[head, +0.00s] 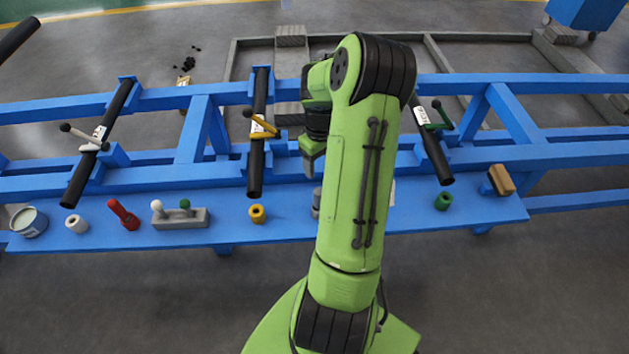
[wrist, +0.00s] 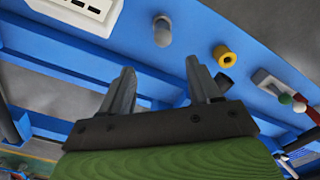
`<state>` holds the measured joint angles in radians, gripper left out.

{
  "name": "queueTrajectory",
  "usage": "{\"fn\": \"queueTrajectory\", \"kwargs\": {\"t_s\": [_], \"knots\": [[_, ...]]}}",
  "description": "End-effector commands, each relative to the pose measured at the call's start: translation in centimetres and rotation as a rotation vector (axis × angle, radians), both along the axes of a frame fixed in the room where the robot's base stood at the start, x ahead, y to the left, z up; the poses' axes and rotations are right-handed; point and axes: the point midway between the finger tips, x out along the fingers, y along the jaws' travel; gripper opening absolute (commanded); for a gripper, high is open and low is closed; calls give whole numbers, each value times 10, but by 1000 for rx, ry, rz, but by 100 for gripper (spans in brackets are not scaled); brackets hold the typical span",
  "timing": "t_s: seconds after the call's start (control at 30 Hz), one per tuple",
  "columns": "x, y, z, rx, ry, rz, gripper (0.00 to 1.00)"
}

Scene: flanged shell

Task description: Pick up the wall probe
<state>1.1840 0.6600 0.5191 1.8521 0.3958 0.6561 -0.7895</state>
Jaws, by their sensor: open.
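No thing is marked as the wall probe, and I cannot tell for certain which it is. A red handheld piece with a dark end (head: 124,214) lies on the blue shelf at left; its edge shows in the wrist view (wrist: 314,114). A small grey rounded cylinder (wrist: 162,31) stands on the shelf beyond my fingertips; my arm partly hides it in the head view (head: 316,202). My gripper (wrist: 160,78) is open and empty, its fingers apart and clear of both. In the head view my gripper (head: 311,160) is partly hidden by my arm.
The blue shelf (head: 350,225) also bears a yellow ring (head: 257,214), a green ring (head: 443,201), a white ring (head: 76,223), a grey block with two balls (head: 181,218), a can (head: 29,222) and a brown block (head: 501,180). Black tubes (head: 256,170) with coloured levers lean across the blue rails.

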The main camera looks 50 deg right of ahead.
Motion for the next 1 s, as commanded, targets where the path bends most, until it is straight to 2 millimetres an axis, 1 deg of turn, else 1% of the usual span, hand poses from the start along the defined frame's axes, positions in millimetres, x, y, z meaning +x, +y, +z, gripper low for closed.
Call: {"fn": "queueTrajectory", "kwargs": {"t_s": [0.07, 0.13, 0.3, 0.4, 0.5, 0.57, 0.8, 0.9, 1.0], "knots": [[0, 0, -8, 4, 0, 0, 62], [-1, 0, -22, 7, 0, 0, 62], [-1, 1, -67, 8, 2, -1, 62], [-1, 1, -90, 6, 1, -1, 62], [-1, 1, -104, 4, 0, -1, 62], [-1, 1, -108, 4, 0, -1, 62], [-3, 4, -152, 6, 0, -2, 62], [-3, 3, -159, 3, -1, -2, 62], [-3, 3, -158, 2, -1, -1, 62]]}}
